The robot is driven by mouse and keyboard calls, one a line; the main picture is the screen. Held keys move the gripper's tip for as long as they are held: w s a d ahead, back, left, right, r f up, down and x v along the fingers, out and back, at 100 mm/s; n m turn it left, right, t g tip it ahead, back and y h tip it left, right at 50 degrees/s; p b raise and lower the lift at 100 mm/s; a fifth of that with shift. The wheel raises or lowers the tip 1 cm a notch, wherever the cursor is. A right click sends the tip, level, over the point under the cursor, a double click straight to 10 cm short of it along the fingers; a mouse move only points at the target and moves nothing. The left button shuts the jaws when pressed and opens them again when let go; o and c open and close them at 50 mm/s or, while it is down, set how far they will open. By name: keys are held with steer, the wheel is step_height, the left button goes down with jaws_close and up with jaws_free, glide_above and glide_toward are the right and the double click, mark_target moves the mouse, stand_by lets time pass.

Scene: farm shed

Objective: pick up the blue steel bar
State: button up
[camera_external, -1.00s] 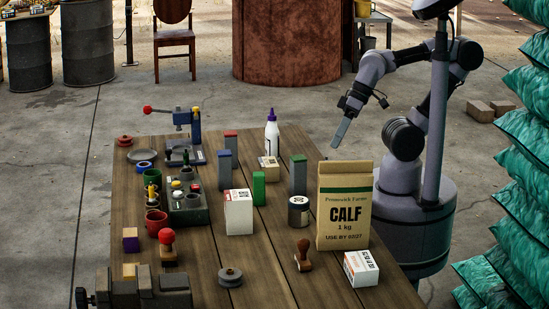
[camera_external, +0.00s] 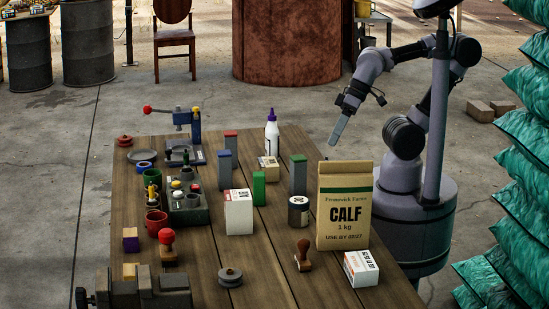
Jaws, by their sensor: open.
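A grey upright bar with a blue top (camera_external: 224,172) stands on the wooden table, left of the middle; it is the bar that fits the blue steel bar. Similar upright bars stand near it, one with a red top (camera_external: 231,143) just behind and one with a green top (camera_external: 298,175) to the right. My gripper (camera_external: 338,131) is open and empty, pointing down in the air beyond the table's far right side, well apart from the blue-topped bar. Its fingers overlap in this view, so the gap does not show.
A tall CALF bag (camera_external: 344,205) stands at the table's right edge near my base. A white bottle (camera_external: 271,136), a small box (camera_external: 268,168), a green block (camera_external: 258,189) and a white carton (camera_external: 238,212) stand close around the bars. A red-knobbed press (camera_external: 195,125) is behind left.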

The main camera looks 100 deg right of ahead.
steer(key=w+d+r+n+h+p, duration=0.1)
steer(key=w+d+r+p, duration=0.1)
steer(key=w+r+p, duration=0.8)
steer(key=n+g+h+p, duration=0.1)
steer(key=n+p, duration=0.2)
steer(key=p, duration=0.3)
glide_above(221, 163)
steer(key=s+d, duration=0.2)
steer(key=s, duration=0.5)
steer(key=f, duration=0.1)
steer(key=b+x, duration=0.4)
steer(key=x, duration=0.9)
steer(key=shift+s, duration=0.2)
steer(key=b+x, duration=0.2)
steer(key=x, duration=0.3)
steer(key=shift+f, duration=0.4)
steer(key=shift+r, duration=0.2)
steer(key=shift+c, duration=0.2)
jaws_close()
